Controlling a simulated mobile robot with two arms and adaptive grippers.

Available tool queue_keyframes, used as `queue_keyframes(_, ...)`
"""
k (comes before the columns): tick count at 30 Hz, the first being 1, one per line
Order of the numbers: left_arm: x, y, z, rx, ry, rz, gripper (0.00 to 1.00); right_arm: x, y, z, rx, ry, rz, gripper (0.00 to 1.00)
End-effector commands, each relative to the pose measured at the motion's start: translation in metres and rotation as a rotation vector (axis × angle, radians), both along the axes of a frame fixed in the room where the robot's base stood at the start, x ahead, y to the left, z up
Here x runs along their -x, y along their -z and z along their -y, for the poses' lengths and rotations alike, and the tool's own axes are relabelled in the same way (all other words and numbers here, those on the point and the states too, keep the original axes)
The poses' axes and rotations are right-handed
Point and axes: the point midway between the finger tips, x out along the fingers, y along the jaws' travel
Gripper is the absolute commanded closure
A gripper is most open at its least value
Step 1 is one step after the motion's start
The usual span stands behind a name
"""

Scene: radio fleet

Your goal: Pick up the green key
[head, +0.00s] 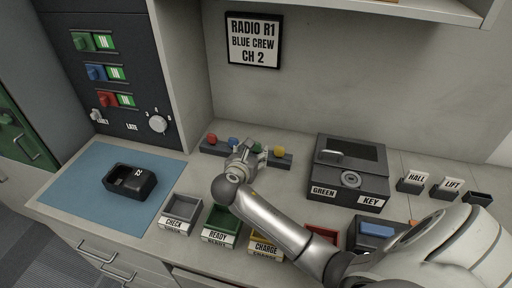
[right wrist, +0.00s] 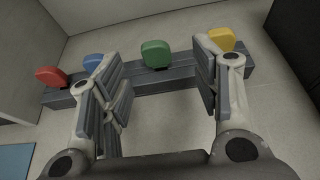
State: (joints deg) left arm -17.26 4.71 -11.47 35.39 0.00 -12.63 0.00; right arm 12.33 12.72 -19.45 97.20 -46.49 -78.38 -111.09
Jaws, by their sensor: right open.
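The green key (right wrist: 156,53) stands upright in a dark grey rack (right wrist: 135,83), between the blue key (right wrist: 93,63) and the yellow key (right wrist: 222,39). The red key (right wrist: 50,77) is at the rack's left end. My right gripper (right wrist: 157,75) is open and empty, its fingers spread to either side of the green key. In the head view, my right gripper (head: 244,156) covers the middle of the rack, and only a little of the green key (head: 257,147) shows beside it. My left gripper is not in view.
Grey, green, yellow and red trays line the front of the counter. A dark box (head: 346,198) labelled GREEN KEY stands right of the rack. A black holder (head: 130,182) lies on the blue mat (head: 85,180) at left. A wall stands behind the rack.

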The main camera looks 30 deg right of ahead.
Motion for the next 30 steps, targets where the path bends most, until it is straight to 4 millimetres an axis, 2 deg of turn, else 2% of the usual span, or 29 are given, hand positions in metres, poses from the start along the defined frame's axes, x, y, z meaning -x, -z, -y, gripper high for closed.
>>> queue_keyframes(18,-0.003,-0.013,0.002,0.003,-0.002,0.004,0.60,-0.034,0.026,0.031,-0.001,0.000,-0.001,0.43)
queue_keyframes(27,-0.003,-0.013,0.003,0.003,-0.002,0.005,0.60,-0.036,0.028,0.033,-0.002,-0.001,0.000,0.43)
queue_keyframes(30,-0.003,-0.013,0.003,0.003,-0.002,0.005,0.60,-0.035,0.028,0.033,-0.002,-0.001,0.000,0.56)
